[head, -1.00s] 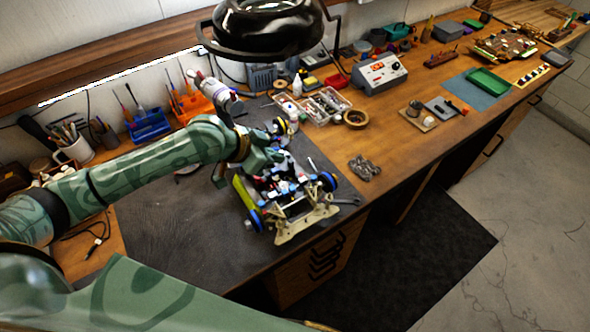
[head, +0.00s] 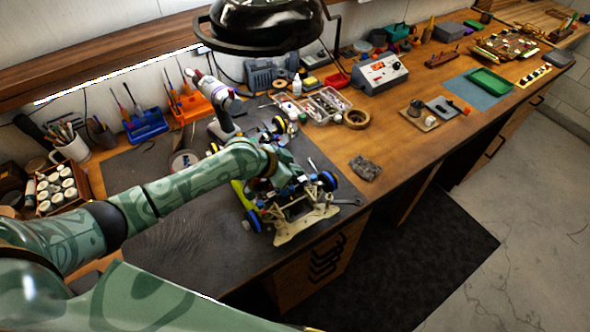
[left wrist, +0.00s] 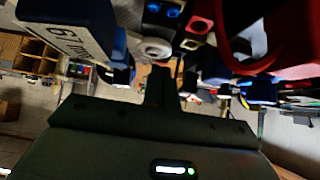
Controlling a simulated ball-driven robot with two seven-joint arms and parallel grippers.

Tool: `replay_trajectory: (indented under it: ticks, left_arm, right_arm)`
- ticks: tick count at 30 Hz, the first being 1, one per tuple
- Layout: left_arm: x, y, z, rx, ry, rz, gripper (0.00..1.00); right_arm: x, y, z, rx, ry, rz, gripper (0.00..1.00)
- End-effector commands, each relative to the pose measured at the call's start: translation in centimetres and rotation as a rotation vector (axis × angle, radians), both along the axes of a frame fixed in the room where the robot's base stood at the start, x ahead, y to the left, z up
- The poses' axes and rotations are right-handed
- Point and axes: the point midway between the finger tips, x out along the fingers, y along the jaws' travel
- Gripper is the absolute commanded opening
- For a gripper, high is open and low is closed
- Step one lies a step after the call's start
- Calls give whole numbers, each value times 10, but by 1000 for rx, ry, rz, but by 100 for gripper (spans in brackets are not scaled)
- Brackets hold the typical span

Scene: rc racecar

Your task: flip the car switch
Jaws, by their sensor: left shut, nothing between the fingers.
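The RC car (head: 292,222) stands on the dark mat near the bench's front edge, with a pale chassis plate, blue wheels and a yellow-green side. My left gripper (head: 290,172) reaches over the car's middle and hides part of it. In the left wrist view the closed fingers (left wrist: 162,85) point in among the car's parts, with nothing between them. A grey part with a "61" label (left wrist: 65,35), a round grey part (left wrist: 153,48) and a red part (left wrist: 245,40) lie close around the tips. I cannot tell which part is the switch or whether the fingers touch anything. My right gripper does not show.
A black lamp (head: 265,25) hangs above the bench. A white-and-grey tool (head: 220,110) stands behind the car. The dark mat (head: 180,235) is clear left of the car.

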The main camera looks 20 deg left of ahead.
Motion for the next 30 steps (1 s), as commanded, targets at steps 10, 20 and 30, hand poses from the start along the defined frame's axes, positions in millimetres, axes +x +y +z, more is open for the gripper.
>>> replay_trajectory:
  ticks: [10, 20, 30]
  left_arm:
    - [0, 0, -2, 12, 18, 1, 0]
    - [7, -6, 2, 12, 17, 0, 0]
    - [12, -10, 4, 13, 18, 0, 0]
  right_arm:
    - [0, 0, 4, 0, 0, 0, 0]
    - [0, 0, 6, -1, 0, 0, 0]
    - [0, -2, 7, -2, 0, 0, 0]
